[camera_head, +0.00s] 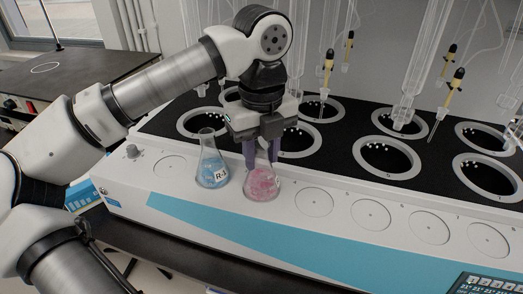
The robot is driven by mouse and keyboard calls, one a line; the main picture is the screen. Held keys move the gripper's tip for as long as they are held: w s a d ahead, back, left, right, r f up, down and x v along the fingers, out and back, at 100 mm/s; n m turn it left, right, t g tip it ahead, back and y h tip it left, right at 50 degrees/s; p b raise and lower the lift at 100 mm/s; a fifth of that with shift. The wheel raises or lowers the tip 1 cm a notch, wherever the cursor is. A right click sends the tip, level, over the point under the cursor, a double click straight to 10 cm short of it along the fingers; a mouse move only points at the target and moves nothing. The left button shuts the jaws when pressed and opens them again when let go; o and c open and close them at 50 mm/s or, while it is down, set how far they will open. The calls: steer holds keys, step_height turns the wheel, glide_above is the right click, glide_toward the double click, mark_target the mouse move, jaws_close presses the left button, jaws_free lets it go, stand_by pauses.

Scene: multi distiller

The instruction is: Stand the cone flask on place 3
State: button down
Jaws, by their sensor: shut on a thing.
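A cone flask with pink contents (262,185) is between the purple fingers of my gripper (262,150). The fingers are shut on its neck, which they mostly hide. The flask is upright over the white front ledge of the distiller (345,235), between a second flask and the first bare circle to the right. I cannot tell whether its base touches the ledge. The second cone flask, with blue contents (211,172) and a label, stands just to the left. The circle under the pink flask is hidden, and I cannot read place numbers.
Bare marked circles lie at the ledge's left (172,167) and to the right (315,201). Ringed wells (390,157) are behind, with glass tubes (420,60) and yellow-black droppers (453,82) above. A control panel (490,283) is at lower right.

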steer(key=c, duration=1)
jaws_free()
step_height(320, 180, up, 12)
steer(key=shift+r, duration=0.1)
